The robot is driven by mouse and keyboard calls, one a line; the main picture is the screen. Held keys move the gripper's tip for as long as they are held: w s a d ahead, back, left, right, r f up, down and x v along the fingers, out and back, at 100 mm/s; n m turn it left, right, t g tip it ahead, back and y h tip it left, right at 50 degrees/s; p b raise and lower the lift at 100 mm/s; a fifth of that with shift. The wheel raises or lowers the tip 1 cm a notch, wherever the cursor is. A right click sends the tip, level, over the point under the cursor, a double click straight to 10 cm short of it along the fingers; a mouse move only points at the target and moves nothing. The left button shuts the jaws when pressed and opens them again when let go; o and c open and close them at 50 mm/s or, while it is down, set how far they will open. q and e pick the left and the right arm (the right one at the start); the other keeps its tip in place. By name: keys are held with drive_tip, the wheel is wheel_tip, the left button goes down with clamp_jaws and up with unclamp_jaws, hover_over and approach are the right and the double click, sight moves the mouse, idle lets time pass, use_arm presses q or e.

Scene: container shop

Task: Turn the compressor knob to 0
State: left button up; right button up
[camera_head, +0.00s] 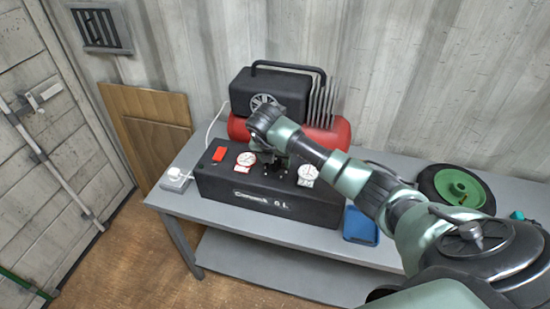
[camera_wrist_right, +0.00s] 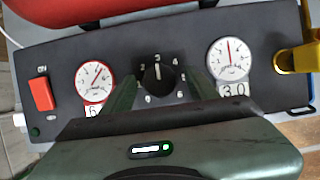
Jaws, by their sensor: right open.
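The black compressor knob (camera_wrist_right: 157,80) sits on the dark control panel (camera_head: 232,190) between two gauges, with numbers around it. Its white mark points up, at about the 3, in the right wrist view. My right gripper (camera_wrist_right: 163,88) is open, with one finger on each side of the knob. I cannot tell whether the fingers touch it. In the head view my right gripper (camera_head: 270,163) reaches down over the panel and mostly hides the knob. The red compressor tank (camera_head: 340,132) lies behind the panel. My left gripper is not in view.
A red-rimmed gauge (camera_wrist_right: 95,80) and a white gauge (camera_wrist_right: 229,58) flank the knob. A red switch (camera_wrist_right: 42,95) is at the panel's left. A green-hubbed wheel (camera_head: 459,188) and a blue object (camera_head: 360,226) are on the grey table (camera_head: 285,232).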

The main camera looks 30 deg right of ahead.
clamp_jaws()
